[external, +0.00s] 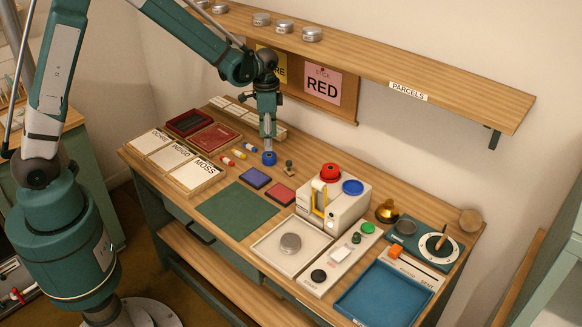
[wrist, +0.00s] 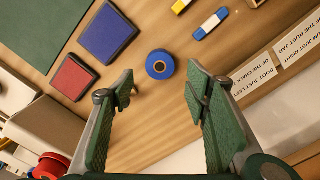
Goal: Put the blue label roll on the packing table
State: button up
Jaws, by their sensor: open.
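The blue label roll (external: 269,158) stands on the wooden table (external: 150,158) below my gripper (external: 268,146) in the external view. No label marks which surface is the packing table.
A blue pad (external: 255,177) and a red pad (external: 281,194) lie close to the roll. Small paint tubes (external: 239,154) lie to its left. A white machine (external: 334,203) with a red roll (external: 330,172) stands right. A shelf (external: 400,65) overhangs the back. The green mat (external: 236,209) is bare.

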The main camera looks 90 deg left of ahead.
jog(key=shift+d+r, duration=0.1)
jog(key=s+d+r+t, duration=0.2)
jog(key=s+d+r, duration=0.2)
jog(key=d+r, duration=0.55)
jog(key=s+d+r+t, duration=0.1)
jog(key=s+d+r, duration=0.3)
jog(key=d+r, duration=0.6)
jog(key=s+d+r+t, duration=0.2)
jog(key=s+d, duration=0.6)
jog(key=s+d+r+t, duration=0.2)
jog(key=s+d, duration=0.6)
jog(key=s, duration=0.1)
jog(key=shift+d, duration=0.35)
